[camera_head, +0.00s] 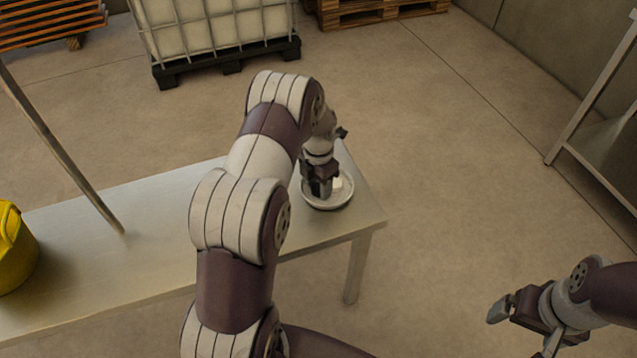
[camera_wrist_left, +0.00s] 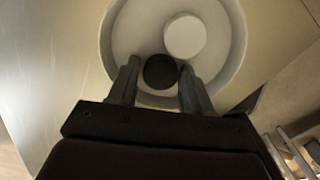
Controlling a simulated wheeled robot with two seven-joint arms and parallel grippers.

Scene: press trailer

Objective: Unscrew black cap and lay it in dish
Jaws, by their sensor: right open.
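A round pale dish (camera_head: 328,203) sits on the metal bench near its right end; its rim also fills the upper middle of the left wrist view (camera_wrist_left: 238,50). A white round piece (camera_wrist_left: 184,36) lies in it. The black cap (camera_wrist_left: 160,72) is beside the white piece, between the fingers of my left gripper (camera_wrist_left: 159,72). The fingers stand apart on either side of the cap, with only slim gaps at its sides. My left gripper (camera_head: 320,190) points down over the dish in the head view, hiding the cap there. My right gripper (camera_head: 518,328) is open and empty, off the bench at lower right.
The metal bench (camera_head: 150,225) is mostly bare, with a yellow bucket (camera_head: 12,250) at its left and a slanted post (camera_head: 70,155) rising from it. A caged white tank (camera_head: 215,30) and wooden pallet (camera_head: 375,12) stand behind. A metal rack (camera_head: 600,140) is at right.

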